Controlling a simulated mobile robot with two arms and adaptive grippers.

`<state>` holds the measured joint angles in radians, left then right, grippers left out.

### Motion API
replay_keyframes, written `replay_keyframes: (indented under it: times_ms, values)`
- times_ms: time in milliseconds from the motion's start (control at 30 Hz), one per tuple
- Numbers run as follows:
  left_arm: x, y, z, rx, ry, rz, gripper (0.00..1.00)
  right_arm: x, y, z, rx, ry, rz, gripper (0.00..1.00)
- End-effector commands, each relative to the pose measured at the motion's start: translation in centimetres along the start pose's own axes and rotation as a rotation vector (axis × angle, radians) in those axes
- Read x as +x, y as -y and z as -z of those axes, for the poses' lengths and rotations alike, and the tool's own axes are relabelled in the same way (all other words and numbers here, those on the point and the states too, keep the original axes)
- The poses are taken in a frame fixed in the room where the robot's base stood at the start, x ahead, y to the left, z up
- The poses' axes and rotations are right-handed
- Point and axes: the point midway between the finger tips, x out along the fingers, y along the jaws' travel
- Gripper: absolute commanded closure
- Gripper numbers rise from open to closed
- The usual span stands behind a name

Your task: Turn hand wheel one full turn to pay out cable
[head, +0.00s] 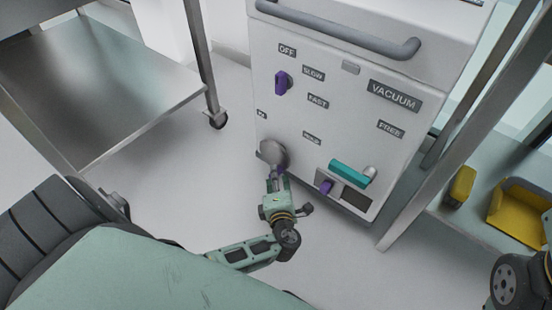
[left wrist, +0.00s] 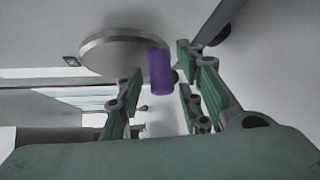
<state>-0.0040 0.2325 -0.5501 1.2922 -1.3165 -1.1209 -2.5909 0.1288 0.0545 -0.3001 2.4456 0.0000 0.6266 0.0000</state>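The hand wheel (head: 272,151) is a round grey disc low on the left of the white cabinet's front, with a purple handle (head: 281,171) sticking out. In the left wrist view the disc (left wrist: 112,55) is at upper middle and the purple handle (left wrist: 161,73) hangs between the two green fingers. My left gripper (head: 277,183) is at the handle. In the left wrist view the fingers (left wrist: 160,80) are apart, one on each side of the handle, with gaps visible; contact cannot be told. No cable is seen. My right gripper is out of view.
The white cabinet (head: 340,100) also has a purple knob (head: 282,82), a teal lever (head: 350,174), another purple handle (head: 326,187) and a grey bar (head: 345,32). A metal cart (head: 110,95) stands left. A shelf with yellow bins (head: 515,212) is right. Open floor (head: 180,185) lies left.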

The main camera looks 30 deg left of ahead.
Motion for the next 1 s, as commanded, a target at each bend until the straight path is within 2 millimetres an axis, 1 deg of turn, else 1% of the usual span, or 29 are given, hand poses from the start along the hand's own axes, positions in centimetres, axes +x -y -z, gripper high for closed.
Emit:
replay_keyframes:
  times_ms: [100,367,467,767,1000]
  values:
    - [0.58,0.01,-0.01,-0.002,0.0,0.0,0.66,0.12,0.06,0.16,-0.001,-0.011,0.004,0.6]
    - [0.67,-0.11,-0.02,-0.002,0.0,0.0,0.66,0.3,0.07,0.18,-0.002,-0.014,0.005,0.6]
    - [0.66,-0.11,-0.02,-0.002,0.0,0.0,0.73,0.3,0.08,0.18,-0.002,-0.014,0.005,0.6]
    - [0.67,-0.15,0.02,-0.002,-0.001,-0.001,0.99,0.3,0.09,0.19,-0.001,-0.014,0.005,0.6]
    - [0.68,-0.34,0.01,-0.005,-0.003,0.0,1.0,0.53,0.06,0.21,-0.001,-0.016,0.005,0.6]
